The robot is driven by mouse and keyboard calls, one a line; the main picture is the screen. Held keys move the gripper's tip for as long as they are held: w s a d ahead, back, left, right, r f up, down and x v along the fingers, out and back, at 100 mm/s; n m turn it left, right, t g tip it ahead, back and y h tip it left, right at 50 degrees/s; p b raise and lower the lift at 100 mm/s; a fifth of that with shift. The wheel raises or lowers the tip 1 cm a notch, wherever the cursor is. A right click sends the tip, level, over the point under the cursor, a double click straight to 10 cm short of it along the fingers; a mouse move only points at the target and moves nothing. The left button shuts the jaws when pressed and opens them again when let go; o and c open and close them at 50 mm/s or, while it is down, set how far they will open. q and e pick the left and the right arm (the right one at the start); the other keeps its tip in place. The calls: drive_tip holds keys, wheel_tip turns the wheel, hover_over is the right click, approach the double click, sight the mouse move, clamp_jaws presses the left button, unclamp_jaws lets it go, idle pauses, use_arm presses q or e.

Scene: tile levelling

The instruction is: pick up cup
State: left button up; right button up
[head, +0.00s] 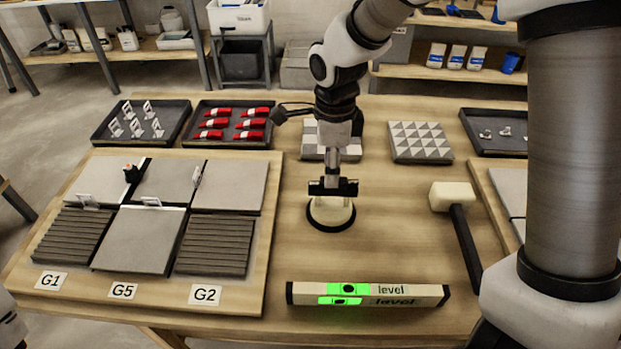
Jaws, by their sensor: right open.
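The cup (331,214) looks like a round, pale suction cup with a black rim, standing on the table in the middle. My right gripper (333,188) points straight down over it, with its dark jaws open. The jaws hide the upper part of the cup, and I cannot tell whether they touch it. My left gripper is out of view; only a bit of my own body shows at the lower left edge.
A level (367,295) lies in front of the cup, and a mallet (452,197) lies to the right. A board with tiles (228,184) is at left. Behind are a tray of red pieces (206,144), a tray of clips (116,141) and a patterned tile (420,140).

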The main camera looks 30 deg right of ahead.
sight(333, 194)
drive_tip(key=shift+w+f, duration=0.15)
drive_tip(key=shift+f, duration=0.2)
drive_tip(key=f, duration=0.1)
drive_tip(key=s+f, duration=0.1)
drive_tip(key=f, duration=0.1)
drive_tip(key=shift+s+d, duration=0.1)
drive_tip(key=shift+d, duration=0.1)
drive_tip(key=f, duration=0.3)
drive_tip(key=shift+w+d+f, duration=0.1)
drive_tip(key=shift+w+f, duration=0.25)
drive_tip(key=shift+w, duration=0.05)
drive_tip(key=shift+s+r, duration=0.15)
drive_tip(key=shift+s, duration=0.05)
clamp_jaws()
